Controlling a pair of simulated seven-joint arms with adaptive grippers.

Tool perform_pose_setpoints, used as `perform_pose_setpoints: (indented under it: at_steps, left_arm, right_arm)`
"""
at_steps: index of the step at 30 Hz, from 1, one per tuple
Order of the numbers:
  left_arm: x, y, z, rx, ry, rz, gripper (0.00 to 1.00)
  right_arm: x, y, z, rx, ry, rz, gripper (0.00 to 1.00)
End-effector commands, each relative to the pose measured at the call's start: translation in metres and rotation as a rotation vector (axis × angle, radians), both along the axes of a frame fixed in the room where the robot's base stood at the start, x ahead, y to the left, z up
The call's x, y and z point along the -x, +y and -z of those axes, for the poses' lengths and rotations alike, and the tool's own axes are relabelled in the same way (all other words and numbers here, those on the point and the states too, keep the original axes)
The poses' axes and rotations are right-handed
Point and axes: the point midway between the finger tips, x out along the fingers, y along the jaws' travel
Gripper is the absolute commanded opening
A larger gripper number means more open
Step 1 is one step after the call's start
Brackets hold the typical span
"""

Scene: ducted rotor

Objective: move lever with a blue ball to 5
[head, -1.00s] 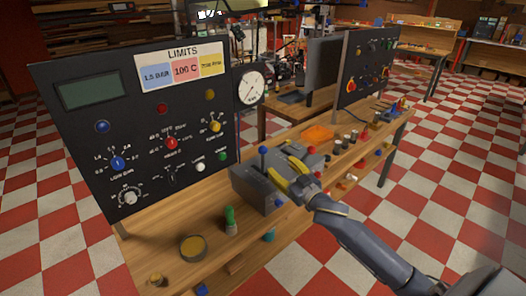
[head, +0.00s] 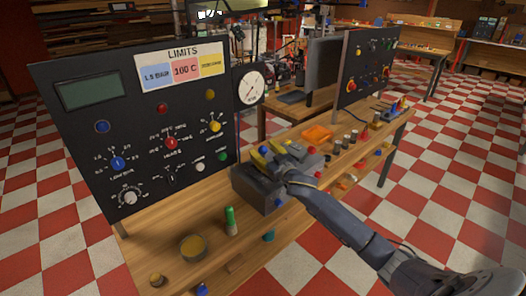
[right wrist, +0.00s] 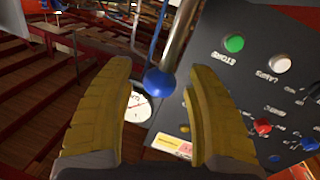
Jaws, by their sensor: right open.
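The lever's blue ball (right wrist: 159,82) shows in the right wrist view, at the end of a metal shaft. It appears between the two yellow fingers of my right gripper (right wrist: 158,70), with gaps on both sides. The gripper is open and is not closed on the ball. Any numbers by the lever are hidden. My left gripper is not in view.
A black panel (head: 72,128) with knobs and buttons stands behind the box on the wooden bench. A round gauge (head: 250,86) is beside it. A green-topped cylinder (head: 230,220) and a round tin (head: 193,247) are in front.

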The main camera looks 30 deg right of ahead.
Motion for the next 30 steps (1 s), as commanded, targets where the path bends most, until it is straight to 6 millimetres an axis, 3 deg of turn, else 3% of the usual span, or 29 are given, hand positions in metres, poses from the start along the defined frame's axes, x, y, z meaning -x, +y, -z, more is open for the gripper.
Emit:
perform_pose_setpoints:
  at_steps: [13, 27, 30]
  left_arm:
    - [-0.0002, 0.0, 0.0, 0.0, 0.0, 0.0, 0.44]
    - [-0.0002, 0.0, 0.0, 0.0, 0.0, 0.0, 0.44]
    - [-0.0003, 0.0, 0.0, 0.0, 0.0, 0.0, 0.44]
  right_arm:
    - [-0.0038, 0.0003, -0.0002, 0.0, 0.0, 0.0, 0.55]
    - [-0.0036, 0.0002, 0.0, 0.0, 0.0, 0.0, 0.0]
    - [-0.0036, 0.0003, 0.0002, 0.0, 0.0, 0.0, 0.0]
